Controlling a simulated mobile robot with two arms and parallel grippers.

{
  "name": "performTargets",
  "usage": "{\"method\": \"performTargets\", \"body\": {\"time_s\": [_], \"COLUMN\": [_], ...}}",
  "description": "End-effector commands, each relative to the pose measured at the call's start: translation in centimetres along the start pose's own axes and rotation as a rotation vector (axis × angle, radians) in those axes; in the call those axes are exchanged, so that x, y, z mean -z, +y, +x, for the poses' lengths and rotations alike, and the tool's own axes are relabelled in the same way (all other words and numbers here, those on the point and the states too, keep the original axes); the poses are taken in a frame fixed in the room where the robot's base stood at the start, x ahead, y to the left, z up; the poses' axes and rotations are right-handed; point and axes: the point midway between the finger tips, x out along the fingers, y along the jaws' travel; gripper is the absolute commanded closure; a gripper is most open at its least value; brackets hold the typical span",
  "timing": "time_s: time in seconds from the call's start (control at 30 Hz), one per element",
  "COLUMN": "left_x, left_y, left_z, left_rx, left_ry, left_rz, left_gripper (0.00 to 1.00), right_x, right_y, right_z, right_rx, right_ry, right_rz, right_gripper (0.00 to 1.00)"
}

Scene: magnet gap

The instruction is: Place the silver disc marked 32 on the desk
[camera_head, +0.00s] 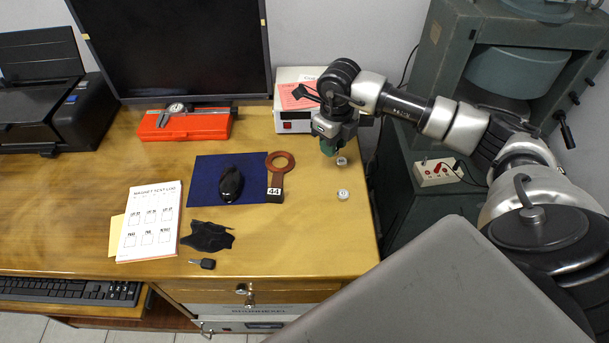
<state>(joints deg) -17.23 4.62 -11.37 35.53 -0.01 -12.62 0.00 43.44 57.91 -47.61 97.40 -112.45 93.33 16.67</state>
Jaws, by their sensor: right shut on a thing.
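Two small silver discs lie on the right part of the wooden desk (299,243). The upper disc (341,161) is just below and right of my right gripper, and the lower disc (343,194) is nearer the front. Their markings are too small to read, so I cannot tell which is 32. My right gripper (329,148) reaches down over the back right of the desk. It is shut, and a dark green piece shows at its fingertips. Whether it touches the upper disc I cannot tell. My left gripper is out of view.
A white box (294,126) stands behind the gripper. Desk around the lower disc is clear.

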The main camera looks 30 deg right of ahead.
Motion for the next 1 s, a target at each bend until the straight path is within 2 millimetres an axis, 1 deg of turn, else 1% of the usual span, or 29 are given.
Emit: {"method": "performTargets", "body": {"time_s": [0.03, 0.2, 0.3, 0.4, 0.57, 0.8, 0.87, 1.0], "left_x": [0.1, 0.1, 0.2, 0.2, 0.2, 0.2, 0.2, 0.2], "left_y": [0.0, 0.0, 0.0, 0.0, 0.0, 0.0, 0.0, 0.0], "left_z": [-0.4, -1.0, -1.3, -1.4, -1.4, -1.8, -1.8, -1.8], "left_rx": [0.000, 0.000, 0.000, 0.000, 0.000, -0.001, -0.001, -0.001], "left_ry": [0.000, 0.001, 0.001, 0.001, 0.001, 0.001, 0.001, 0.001], "left_rz": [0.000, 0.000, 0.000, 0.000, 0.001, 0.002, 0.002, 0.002], "left_gripper": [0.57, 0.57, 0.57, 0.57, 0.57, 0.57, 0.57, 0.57], "right_x": [-0.5, -1.9, -2.6, -3.0, -3.2, -3.1, -3.1, -3.2], "right_y": [1.4, 4.9, 6.5, 7.4, 7.8, 7.8, 7.8, 7.8], "right_z": [0.6, 2.9, 4.0, 4.7, 5.5, 8.7, 9.1, 9.1], "right_rx": [-0.005, -0.005, -0.004, -0.002, 0.001, -0.001, -0.001, 0.000], "right_ry": [0.002, 0.003, 0.001, 0.001, 0.002, 0.004, 0.002, 0.000], "right_rz": [-0.007, -0.006, -0.005, -0.005, -0.003, -0.003, -0.004, -0.005], "right_gripper": [0.91, 0.91, 0.91, 0.91, 0.91, 0.91, 0.91, 0.91]}}
